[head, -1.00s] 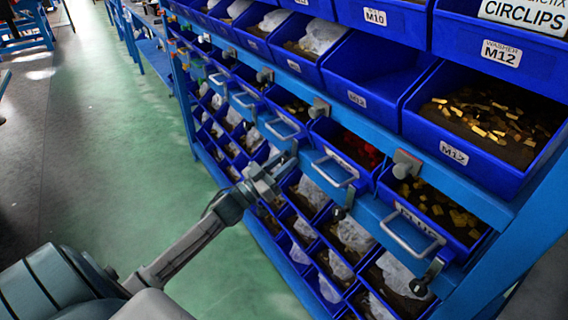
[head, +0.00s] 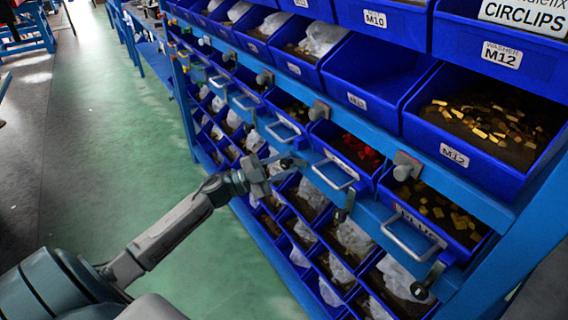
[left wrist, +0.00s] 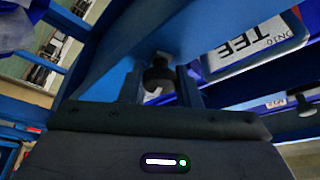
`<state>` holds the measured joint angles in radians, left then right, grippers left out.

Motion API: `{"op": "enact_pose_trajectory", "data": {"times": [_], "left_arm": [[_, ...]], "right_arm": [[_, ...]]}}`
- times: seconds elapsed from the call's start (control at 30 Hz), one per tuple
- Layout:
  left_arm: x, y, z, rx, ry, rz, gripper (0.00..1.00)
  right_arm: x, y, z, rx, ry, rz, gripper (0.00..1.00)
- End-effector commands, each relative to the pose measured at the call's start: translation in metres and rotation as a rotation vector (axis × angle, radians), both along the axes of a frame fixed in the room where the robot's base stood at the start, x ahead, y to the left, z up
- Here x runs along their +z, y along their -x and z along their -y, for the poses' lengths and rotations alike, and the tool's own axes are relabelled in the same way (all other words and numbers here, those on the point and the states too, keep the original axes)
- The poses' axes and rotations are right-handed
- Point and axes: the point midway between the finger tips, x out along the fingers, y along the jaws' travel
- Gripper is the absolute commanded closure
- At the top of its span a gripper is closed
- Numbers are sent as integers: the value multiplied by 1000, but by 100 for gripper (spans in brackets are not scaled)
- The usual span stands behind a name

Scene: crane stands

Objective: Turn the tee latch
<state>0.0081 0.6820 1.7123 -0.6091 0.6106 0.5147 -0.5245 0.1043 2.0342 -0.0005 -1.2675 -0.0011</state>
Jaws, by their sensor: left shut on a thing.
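My left gripper (head: 288,162) reaches in from the left to the lower blue rail of the bin rack. In the left wrist view its two fingers (left wrist: 160,92) stand on either side of a dark round latch knob (left wrist: 158,74) and are shut on it. A white label reading TEE (left wrist: 254,42) is on the bin just right of that knob, so this appears to be the tee latch. In the head view the gripper hides the latch, and its turn angle cannot be told. My right gripper is not in view.
Other dark latches hang along the same rail, one to the right (head: 344,205) and one farther right (head: 428,280). Pull handles (head: 335,172) stick out from the bins nearby. The green floor (head: 120,150) left of the rack is clear.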

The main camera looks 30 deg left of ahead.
Motion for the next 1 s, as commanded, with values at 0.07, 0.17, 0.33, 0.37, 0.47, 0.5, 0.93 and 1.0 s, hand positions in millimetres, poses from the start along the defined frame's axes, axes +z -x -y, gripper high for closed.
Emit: {"op": "enact_pose_trajectory", "data": {"times": [0.07, 0.17, 0.33, 0.37, 0.47, 0.5, 0.93, 1.0], "left_arm": [[1, 0, -1, 0, -65, 25, 93], [0, 0, 0, -1, -144, 57, 93], [0, 0, 0, 0, -256, 104, 93], [0, 0, 0, 0, -274, 111, 93], [0, 0, 0, -1, -324, 131, 93], [0, 0, 0, 0, -340, 138, 93], [-1, 1, 0, -2, -418, 171, 93], [-1, 1, 0, -1, -418, 172, 93]], "right_arm": [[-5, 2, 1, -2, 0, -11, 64], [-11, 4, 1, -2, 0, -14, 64], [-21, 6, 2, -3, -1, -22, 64], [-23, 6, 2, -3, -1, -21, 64], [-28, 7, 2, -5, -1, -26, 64], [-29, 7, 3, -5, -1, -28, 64], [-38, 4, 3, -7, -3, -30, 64], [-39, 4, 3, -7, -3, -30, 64]]}}
